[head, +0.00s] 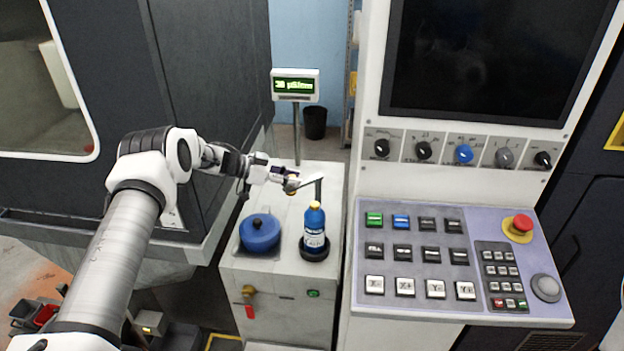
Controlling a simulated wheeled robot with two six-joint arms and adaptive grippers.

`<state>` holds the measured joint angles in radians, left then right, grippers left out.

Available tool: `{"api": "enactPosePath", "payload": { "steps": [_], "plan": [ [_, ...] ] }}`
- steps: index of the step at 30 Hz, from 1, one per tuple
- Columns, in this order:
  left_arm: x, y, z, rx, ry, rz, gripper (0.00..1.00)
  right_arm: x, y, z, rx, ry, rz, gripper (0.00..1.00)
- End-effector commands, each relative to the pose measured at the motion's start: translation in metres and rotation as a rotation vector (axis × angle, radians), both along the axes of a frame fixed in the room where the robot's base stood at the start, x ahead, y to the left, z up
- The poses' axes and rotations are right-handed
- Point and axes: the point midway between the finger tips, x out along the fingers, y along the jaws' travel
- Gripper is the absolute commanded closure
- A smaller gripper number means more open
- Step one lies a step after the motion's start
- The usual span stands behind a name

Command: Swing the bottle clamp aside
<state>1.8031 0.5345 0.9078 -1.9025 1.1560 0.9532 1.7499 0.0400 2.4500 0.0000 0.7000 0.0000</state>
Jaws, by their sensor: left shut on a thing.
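The bottle clamp (308,182) shows as a thin grey arm above a blue bottle, with a short upright part at its right end over the bottle's cap. The blue bottle (314,232) stands upright in a dark round holder (314,254) on the white bench. My left gripper (291,183) comes in from the left and is shut on the clamp's left end. Its fingers hide part of that end. I cannot tell whether the clamp touches the cap. My right gripper is not in view.
A blue lidded pot (260,232) sits on the white bench (283,277), left of the bottle. A display on a pole (295,85) stands behind. A control panel (455,262) with buttons and a red stop knob (521,224) is close on the right.

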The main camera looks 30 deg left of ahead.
Motion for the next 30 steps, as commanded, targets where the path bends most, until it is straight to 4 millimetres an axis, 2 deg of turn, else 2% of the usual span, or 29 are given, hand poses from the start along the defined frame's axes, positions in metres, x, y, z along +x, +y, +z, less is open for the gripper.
{"api": "enactPosePath", "payload": {
  "steps": [6,16,17,18,19,30],
  "plan": [
    [-0.0048,0.0124,-0.0001,0.001,-0.002,-0.014,1.00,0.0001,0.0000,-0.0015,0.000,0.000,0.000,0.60],
    [-0.0048,0.0128,0.0008,0.001,-0.003,-0.015,1.00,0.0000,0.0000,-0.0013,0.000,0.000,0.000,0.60],
    [-0.0047,0.0128,0.0009,0.001,-0.003,-0.015,0.68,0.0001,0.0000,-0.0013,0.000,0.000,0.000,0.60],
    [-0.0047,0.0127,0.0009,0.001,-0.003,-0.015,0.54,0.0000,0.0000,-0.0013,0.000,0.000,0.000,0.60],
    [-0.0046,0.0126,0.0010,0.001,-0.003,-0.015,0.45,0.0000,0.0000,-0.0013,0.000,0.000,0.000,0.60],
    [-0.0045,0.0128,0.0064,0.000,-0.003,-0.015,0.45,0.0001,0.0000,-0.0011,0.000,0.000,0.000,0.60]
  ]
}}
